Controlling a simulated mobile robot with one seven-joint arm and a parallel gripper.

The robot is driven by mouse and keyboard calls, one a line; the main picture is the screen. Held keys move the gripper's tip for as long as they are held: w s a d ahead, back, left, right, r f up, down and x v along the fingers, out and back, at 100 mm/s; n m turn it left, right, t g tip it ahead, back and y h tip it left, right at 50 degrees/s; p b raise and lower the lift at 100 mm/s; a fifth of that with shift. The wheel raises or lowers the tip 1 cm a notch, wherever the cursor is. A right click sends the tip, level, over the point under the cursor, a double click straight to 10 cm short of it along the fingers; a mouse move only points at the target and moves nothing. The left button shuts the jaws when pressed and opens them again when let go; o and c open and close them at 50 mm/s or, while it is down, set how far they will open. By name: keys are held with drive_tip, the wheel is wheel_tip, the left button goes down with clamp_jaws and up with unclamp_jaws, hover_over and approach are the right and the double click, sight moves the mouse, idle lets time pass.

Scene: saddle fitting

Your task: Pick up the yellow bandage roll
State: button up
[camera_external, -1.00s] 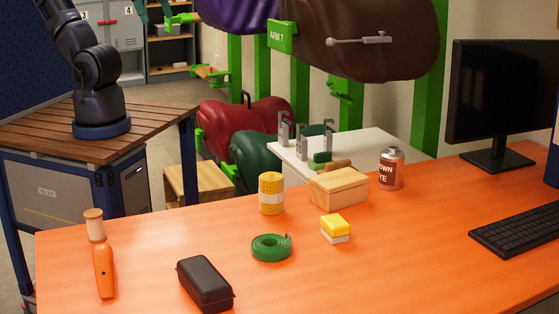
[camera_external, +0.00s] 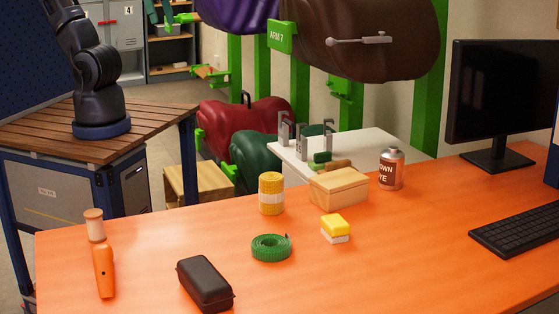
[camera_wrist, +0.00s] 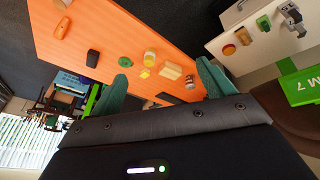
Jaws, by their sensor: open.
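The yellow bandage roll (camera_external: 271,193) stands upright on the orange table, with a pale band around its middle. In the wrist view it is small and distant (camera_wrist: 150,59), in the gap between my fingers. My gripper (camera_wrist: 163,72) is open and empty, its two teal fingers spread wide, well away from the roll.
Near the roll are a wooden box (camera_external: 338,188), a green tape coil (camera_external: 271,248) and a yellow-white block (camera_external: 335,229). A brown dye can (camera_external: 391,169), black case (camera_external: 205,284) and orange bottle (camera_external: 103,270) also stand on the table (camera_external: 420,250). A monitor (camera_external: 503,95) is at right.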

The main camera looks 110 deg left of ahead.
drive_tip(key=w+d+f+n+h, duration=0.1)
drive_tip(key=w+d+f+n, duration=0.25)
drive_tip(key=w, duration=0.35)
drive_tip(key=w+d+f+n+h, duration=0.2)
drive_tip(key=w+f+n, duration=0.15)
drive_tip(key=w, duration=0.35)
drive_tip(key=w+d+f+n+h, duration=0.1)
drive_tip(key=w+d+f+n, duration=0.2)
drive_tip(key=w+n, duration=0.3)
drive_tip(key=w+d+f+n, duration=0.1)
drive_tip(key=w+f+n, duration=0.4)
drive_tip(key=w+f, duration=0.4)
drive_tip(key=n, duration=0.7)
approach(277, 211)
wheel_tip(277, 211, up, 5)
drive_tip(key=s+a, duration=0.1)
drive_tip(key=s, duration=0.2)
drive_tip(key=shift+w+d+f+y, duration=0.1)
drive_tip(key=shift+w+f+y, duration=0.3)
drive_tip(key=shift+w+f, duration=0.25)
drive_tip(key=shift+x, duration=4.9)
drive_tip(key=shift+c, duration=0.2)
drive_tip(key=c, duration=1.1)
